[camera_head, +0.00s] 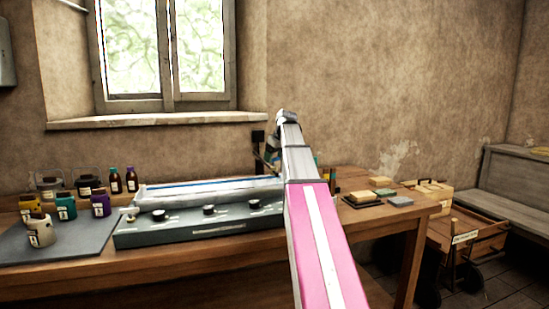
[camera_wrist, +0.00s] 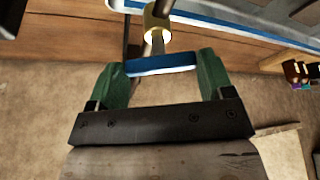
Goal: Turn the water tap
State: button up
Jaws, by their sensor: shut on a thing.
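The tap shows in the wrist view as a brass body (camera_wrist: 157,24) with a short metal stem and a blue handle bar (camera_wrist: 161,65). My gripper (camera_wrist: 163,72) has green fingers, one at each end of the blue bar, and is shut on it. The handle lies crosswise between the fingers, and the brass body is just beyond it. In the head view my arm reaches over the bench to the wall side, and the tap is hidden or too small to make out there.
A long grey bath with a blue-lined top (camera_head: 215,187) and knobs on its front stands on the wooden bench (camera_head: 255,238), close left of my arm. Several jars and a grey mat (camera_head: 70,238) are at left. Coloured blocks (camera_head: 383,182) lie at right. A window sill (camera_head: 160,120) juts out behind.

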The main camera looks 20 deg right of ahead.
jog(key=shift+w+d+n+g+y, duration=0.1)
jog(key=shift+n+g+y, duration=0.2)
jog(key=shift+n, duration=0.8)
jog(key=shift+w+d+n+g+y, duration=0.15)
jog(key=shift+n+y, duration=0.25)
jog(key=shift+n, duration=0.7)
jog(key=shift+s+a, duration=0.1)
jog(key=shift+s, duration=0.05)
jog(key=o, duration=0.9)
jog(key=v, duration=1.1)
jog(key=shift+a, duration=0.1)
